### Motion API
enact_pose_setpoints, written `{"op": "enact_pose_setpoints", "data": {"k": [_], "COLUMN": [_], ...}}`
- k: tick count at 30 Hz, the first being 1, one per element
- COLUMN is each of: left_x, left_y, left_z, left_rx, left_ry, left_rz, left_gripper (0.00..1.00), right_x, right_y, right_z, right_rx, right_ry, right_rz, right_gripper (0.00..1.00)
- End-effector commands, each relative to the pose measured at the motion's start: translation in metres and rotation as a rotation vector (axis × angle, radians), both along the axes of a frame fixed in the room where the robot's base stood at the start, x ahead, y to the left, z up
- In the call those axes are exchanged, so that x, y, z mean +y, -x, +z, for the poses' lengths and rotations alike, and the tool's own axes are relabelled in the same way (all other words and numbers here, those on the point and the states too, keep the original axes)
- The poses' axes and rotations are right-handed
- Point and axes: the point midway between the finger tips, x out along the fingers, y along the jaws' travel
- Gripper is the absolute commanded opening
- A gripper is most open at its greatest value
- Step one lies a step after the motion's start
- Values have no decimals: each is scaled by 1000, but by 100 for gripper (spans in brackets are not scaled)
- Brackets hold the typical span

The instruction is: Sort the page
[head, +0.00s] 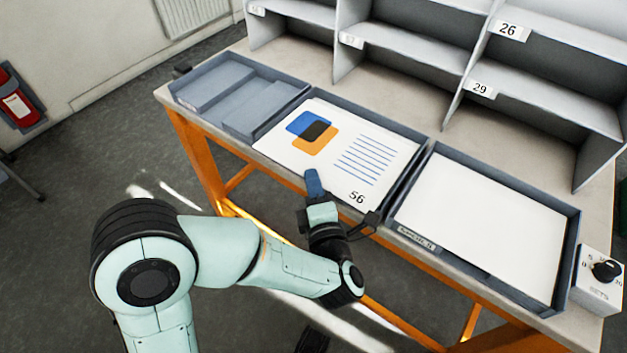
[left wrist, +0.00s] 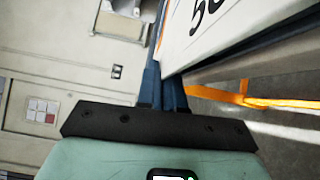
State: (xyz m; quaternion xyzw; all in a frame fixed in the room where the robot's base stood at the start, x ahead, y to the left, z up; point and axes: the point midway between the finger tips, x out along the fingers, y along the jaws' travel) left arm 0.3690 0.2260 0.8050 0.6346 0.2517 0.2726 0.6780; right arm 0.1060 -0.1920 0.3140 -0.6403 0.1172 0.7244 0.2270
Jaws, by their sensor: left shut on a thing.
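A white page (head: 370,133) lies over the middle tray (head: 408,188) on the table. It has overlapping blue and orange shapes, blue lines and the number 56. My left gripper (head: 313,183) is at the page's near edge, left of the number, and is shut on it. In the left wrist view the blue fingers (left wrist: 162,84) meet the edge of the page (left wrist: 222,25), and part of the number shows. The fingers hide the pinched bit of edge. I do not see my right gripper.
A left tray (head: 238,98) has grey compartments. A right tray (head: 572,250) holds blank white sheets. A grey shelf rack with numbered labels, such as 26 (head: 511,30) and 29 (head: 481,88), stands behind. A control box with a knob (head: 605,271) sits at the right.

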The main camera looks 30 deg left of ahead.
Motion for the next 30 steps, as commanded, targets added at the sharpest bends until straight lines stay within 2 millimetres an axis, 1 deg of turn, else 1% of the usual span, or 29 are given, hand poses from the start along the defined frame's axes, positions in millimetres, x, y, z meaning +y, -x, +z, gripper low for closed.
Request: {"op": "enact_pose_setpoints", "data": {"k": [10, 12, 13, 23, 26, 30], "left_x": [0, 0, 0, -1, -8, -26], "left_y": [0, 0, 0, 1, 7, 25], "left_z": [-1, -1, -1, -1, -1, -1], "left_rx": [0, 0, 0, 0, 0, 2], "left_ry": [0, 0, 0, 0, 0, -1], "left_rz": [0, 0, 0, -1, -3, -6], "left_gripper": [0, 26, 36, 36, 36, 36], "right_x": [0, 0, 0, 0, 0, 1], "right_y": [3, 3, 3, 2, -1, -10], "right_z": [-1, -1, -1, -1, 1, 6], "right_rx": [9, 9, 9, 5, -2, -34], "right_ry": [-1, -1, -1, -1, 0, 2], "right_rz": [-1, -1, -1, 0, 1, 4], "right_gripper": [0, 0, 0, 0, 0, 0]}}
